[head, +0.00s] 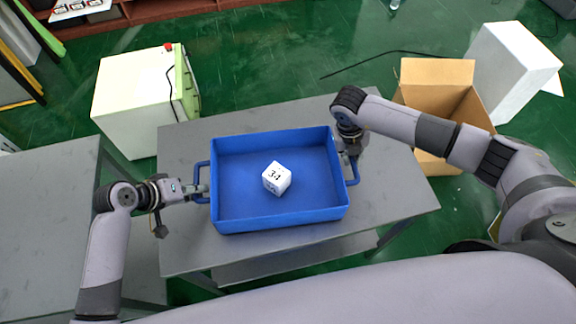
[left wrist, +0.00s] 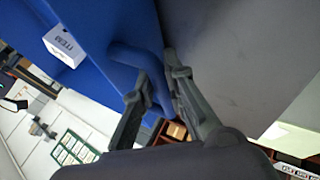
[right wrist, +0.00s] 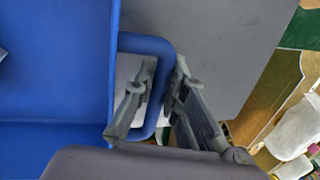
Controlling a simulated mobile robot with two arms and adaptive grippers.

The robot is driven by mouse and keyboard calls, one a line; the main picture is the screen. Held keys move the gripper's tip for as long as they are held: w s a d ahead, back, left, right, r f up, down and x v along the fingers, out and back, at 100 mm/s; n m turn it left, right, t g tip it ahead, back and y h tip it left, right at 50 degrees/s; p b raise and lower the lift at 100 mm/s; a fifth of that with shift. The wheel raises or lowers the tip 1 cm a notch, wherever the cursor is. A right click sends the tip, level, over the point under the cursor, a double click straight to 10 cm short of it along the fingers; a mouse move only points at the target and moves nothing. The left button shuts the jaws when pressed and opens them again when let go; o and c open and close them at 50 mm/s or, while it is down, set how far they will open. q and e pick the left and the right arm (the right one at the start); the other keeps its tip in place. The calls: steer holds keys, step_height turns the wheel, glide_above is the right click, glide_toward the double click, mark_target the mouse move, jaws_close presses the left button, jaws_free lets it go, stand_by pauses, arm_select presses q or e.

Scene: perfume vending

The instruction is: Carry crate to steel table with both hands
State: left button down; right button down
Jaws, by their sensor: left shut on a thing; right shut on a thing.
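The blue crate (head: 240,218) is over the middle of a grey steel table (head: 300,112); I cannot tell whether it touches the top. A white cube (head: 277,179) with dark print lies inside it, and also shows in the left wrist view (left wrist: 64,46). My left gripper (head: 201,190) is shut on the crate's left handle (left wrist: 140,62). My right gripper (head: 350,165) is shut on the right handle (right wrist: 150,42). The fingers straddle each handle bar in the wrist views.
Another grey table (head: 45,210) stands at the left. A white cabinet (head: 130,100) is behind the table's left end. An open cardboard box (head: 437,72) and a white box (head: 512,65) are on the green floor at the back right. A black cable lies on the floor.

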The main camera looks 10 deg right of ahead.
arm_select(q)
steer(key=shift+f, duration=0.45)
arm_select(e)
steer(key=shift+f, duration=0.45)
arm_select(q)
steer(key=c, duration=1.6)
jaws_free()
steer(key=shift+r, duration=0.15)
steer(key=shift+c, duration=0.2)
arm_select(e)
steer(key=c, duration=1.6)
jaws_free()
steer(key=shift+r, duration=0.15)
steer(key=shift+c, duration=0.2)
steer(key=shift+r, duration=0.1)
arm_select(q)
steer(key=v, duration=0.8)
arm_select(e)
steer(key=v, duration=1.1)
steer(key=shift+r, duration=0.35)
steer(key=shift+a, duration=0.15)
